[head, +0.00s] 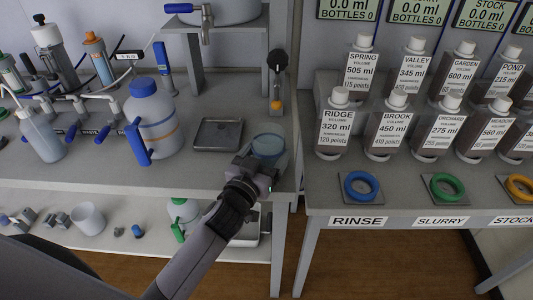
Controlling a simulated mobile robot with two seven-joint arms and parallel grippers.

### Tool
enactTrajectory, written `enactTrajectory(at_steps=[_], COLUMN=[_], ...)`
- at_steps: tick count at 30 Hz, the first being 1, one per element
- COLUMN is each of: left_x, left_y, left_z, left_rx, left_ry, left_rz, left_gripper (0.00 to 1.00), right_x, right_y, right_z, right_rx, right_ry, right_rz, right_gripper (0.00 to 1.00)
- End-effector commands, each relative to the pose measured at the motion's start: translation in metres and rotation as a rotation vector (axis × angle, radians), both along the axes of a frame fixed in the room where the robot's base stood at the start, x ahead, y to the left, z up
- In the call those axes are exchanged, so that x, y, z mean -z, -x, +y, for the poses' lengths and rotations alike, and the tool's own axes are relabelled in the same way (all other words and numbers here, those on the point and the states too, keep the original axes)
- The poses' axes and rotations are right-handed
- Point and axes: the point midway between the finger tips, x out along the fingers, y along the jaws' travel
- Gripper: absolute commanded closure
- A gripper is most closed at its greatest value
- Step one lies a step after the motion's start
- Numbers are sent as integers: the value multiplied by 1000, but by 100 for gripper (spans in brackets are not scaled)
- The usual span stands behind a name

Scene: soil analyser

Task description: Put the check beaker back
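A clear beaker with a bluish tint (269,146), which looks like the check beaker, is upright at the right end of the grey bench. My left gripper (262,165) is right at its near side, its arm reaching up from the bottom left. The gripper's body covers the beaker's lower front. The fingers are hidden, so I cannot tell whether they are closed on it, nor whether the beaker rests on the bench or hangs just above it. My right gripper is not in view.
A square metal tray (218,135) lies left of the beaker, and a dark upright device (277,80) stands behind it. A white jug with a blue handle (152,118) is further left. Bottles, coloured rings and a RINSE label (358,222) are on the right-hand table, across a narrow gap.

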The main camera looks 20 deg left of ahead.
Motion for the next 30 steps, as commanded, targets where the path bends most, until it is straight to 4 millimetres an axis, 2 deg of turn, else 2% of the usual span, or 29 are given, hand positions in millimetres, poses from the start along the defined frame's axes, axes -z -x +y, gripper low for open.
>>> enactTrajectory(at_steps=[4, 5, 6, 17, 23, 30], left_x=[3, 3, 3, -2, 1, 1], left_y=[0, 0, 0, 1, 27, 68], left_z=[0, 0, 0, 0, 3, 8], left_rx=[1, 0, 0, 0, 0, 0], left_ry=[1, 0, 0, -1, 0, 1], left_rz=[-4, 0, 0, 0, 2, 2], left_gripper=[63, 12, 0, 0, 0, 0], right_x=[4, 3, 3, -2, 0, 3], right_y=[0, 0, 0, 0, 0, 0], right_z=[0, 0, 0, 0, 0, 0], right_rx=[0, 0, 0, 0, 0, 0], right_ry=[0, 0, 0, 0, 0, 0], right_rz=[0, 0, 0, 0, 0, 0], right_gripper=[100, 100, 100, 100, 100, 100])
